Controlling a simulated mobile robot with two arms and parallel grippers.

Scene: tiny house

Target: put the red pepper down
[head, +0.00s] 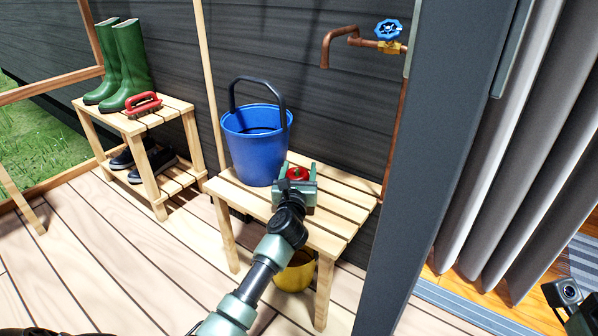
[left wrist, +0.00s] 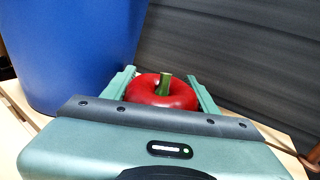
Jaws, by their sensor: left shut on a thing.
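The red pepper (head: 297,174) has a green stem and is between the fingers of my left gripper (head: 299,176). In the left wrist view the pepper (left wrist: 162,92) sits between the two green fingers (left wrist: 163,90), which are shut on it. The gripper is over the wooden slatted bench (head: 340,211), just right of the blue bucket (head: 256,146). I cannot tell whether the pepper touches the slats, since the gripper hides its underside. My right gripper's fingers do not show; a dark part at the lower right edge seems to be mine.
The bench's right end has bare slats. A yellow bucket (head: 295,271) stands beneath it. A copper pipe with a blue-handled tap (head: 389,30) is on the wall behind. A dark post (head: 415,170) rises on the right. A rack at left holds green boots (head: 128,65) and a red brush (head: 144,103).

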